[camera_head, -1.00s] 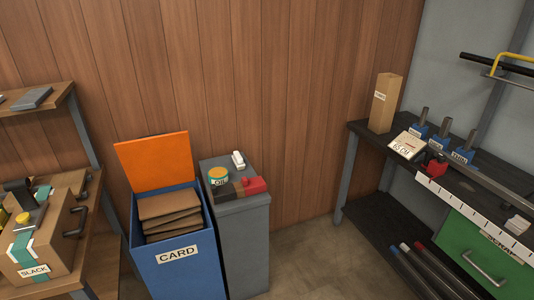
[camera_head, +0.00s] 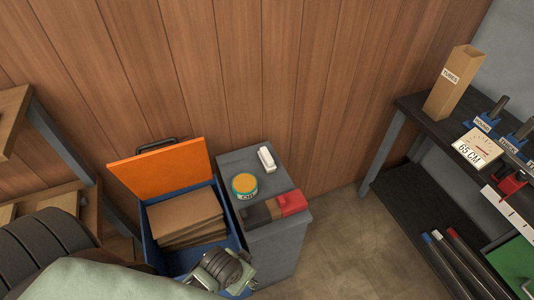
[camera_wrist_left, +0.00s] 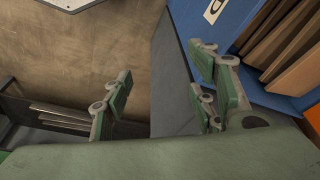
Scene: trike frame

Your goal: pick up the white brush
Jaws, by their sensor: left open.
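A small white block-shaped item (camera_head: 266,158), which looks like the white brush, lies on top of the grey cabinet (camera_head: 285,258) near its back edge. My left gripper (camera_head: 222,270) is low in the head view, in front of the blue bin and left of the cabinet, well apart from the white item. In the left wrist view its fingers (camera_wrist_left: 163,98) are spread with nothing between them. The white item is not visible in the wrist view. My right gripper is not in view.
A round tin (camera_head: 245,186) and a black, brown and red item (camera_head: 275,206) share the cabinet top. The blue bin (camera_head: 161,258) with its raised orange lid (camera_head: 160,168) and cardboard stands left. A dark workbench (camera_head: 418,103) stands right, with open floor (camera_head: 345,245) between.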

